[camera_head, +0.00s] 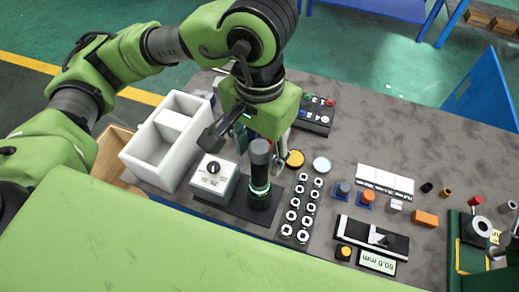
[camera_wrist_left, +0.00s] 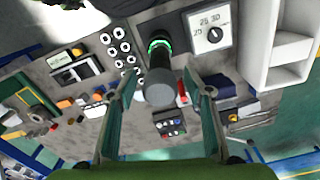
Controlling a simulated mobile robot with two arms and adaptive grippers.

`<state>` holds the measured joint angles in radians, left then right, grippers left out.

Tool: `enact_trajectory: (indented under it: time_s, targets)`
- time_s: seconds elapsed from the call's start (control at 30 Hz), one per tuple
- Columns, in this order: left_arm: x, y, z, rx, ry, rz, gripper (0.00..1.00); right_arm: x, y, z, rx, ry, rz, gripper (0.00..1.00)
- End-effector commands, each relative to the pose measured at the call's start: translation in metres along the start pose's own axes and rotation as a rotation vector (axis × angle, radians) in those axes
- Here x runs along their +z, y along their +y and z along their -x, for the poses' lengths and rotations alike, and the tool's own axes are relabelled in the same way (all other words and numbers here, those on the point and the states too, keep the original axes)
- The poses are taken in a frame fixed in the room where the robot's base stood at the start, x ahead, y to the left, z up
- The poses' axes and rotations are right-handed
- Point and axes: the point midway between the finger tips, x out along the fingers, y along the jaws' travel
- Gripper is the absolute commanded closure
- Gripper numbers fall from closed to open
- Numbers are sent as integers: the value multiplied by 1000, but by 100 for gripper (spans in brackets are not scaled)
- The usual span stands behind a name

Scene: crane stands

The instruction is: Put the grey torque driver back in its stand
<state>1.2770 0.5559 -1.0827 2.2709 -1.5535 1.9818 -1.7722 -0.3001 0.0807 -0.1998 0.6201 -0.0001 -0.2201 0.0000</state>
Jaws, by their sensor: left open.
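The grey torque driver (camera_head: 260,154) stands upright in its stand (camera_head: 260,194), a dark holder with a lit green ring on a black base plate. In the left wrist view the driver (camera_wrist_left: 159,88) points its round grey end at the camera, with the stand's green ring (camera_wrist_left: 159,44) behind it. My left gripper (camera_head: 248,146) is above and around the driver's top, pointing down. In the left wrist view the left gripper's fingers (camera_wrist_left: 160,84) are spread either side of the driver, with visible gaps. How deep the driver sits is hidden. My right gripper is not in view.
A grey dial box (camera_head: 213,180) stands close left of the stand, with a white bin (camera_head: 143,148) beyond. A rack of round sockets (camera_head: 300,210) is close on the right. A button box (camera_head: 315,115) is behind. The grey table (camera_head: 400,140) is clear at the back right.

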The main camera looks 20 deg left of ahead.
Motion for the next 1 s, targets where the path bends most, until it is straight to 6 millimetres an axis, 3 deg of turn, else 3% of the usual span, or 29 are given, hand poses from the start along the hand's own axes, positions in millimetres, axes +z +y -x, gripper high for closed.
enact_trajectory:
  time_s: [0.5,1.0]
  targets:
    - [-1,0,43,0,3,1,53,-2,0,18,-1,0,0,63]
    - [-1,0,53,0,4,1,53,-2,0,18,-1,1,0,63]
